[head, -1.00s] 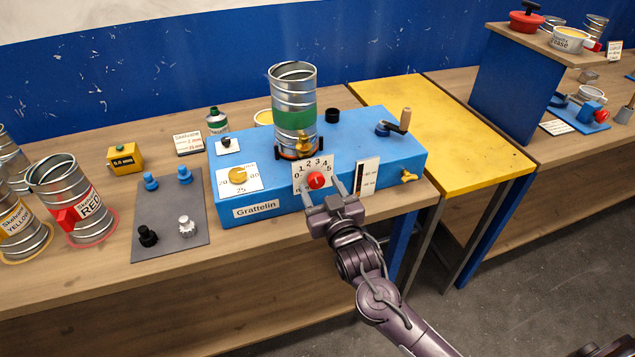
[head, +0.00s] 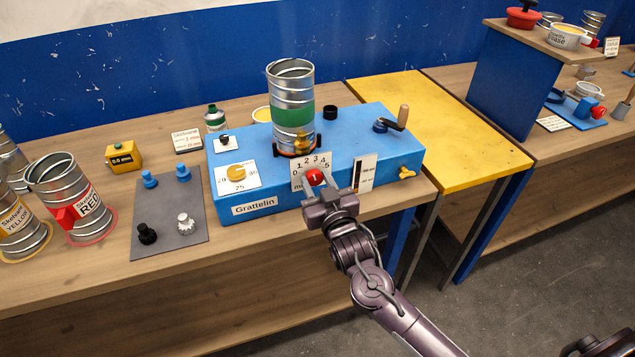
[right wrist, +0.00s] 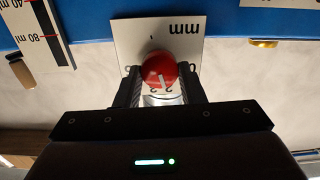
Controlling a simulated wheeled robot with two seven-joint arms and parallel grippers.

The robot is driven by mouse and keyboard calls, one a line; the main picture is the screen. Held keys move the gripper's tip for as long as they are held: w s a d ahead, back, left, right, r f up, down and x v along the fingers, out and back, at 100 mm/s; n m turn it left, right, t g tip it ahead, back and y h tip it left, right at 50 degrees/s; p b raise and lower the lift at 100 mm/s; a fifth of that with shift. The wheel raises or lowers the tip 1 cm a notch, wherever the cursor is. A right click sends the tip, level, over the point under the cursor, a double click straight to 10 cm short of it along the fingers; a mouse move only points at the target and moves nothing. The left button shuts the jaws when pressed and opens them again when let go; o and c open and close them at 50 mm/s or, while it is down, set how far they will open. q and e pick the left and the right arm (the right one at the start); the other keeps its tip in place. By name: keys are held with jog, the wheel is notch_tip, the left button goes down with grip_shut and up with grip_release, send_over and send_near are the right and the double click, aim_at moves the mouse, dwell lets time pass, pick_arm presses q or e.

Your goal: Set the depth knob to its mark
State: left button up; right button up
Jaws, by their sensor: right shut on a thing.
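The red depth knob (head: 315,177) sits on a white dial plate (head: 298,180) with numbers, on the front of the blue Grattelin machine (head: 350,143). My right gripper (head: 326,186) is at the knob, its two fingers on either side of it. In the right wrist view the red knob (right wrist: 159,70) lies between the fingertips, which are shut on it. A white pointer line shows on the knob. The plate's "mm" lettering appears upside down there. The gripper hides part of the scale in both views.
A yellow dial (head: 237,172) is left of the knob, and a black-and-white gauge card (head: 364,173) is right of it. A steel duct with a green band (head: 291,112) stands on the machine. A grey mat (head: 170,215) holds several small knobs.

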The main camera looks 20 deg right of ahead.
jog(key=shift+d+m, duration=0.1)
jog(key=shift+m, duration=2.7)
jog(key=o, duration=1)
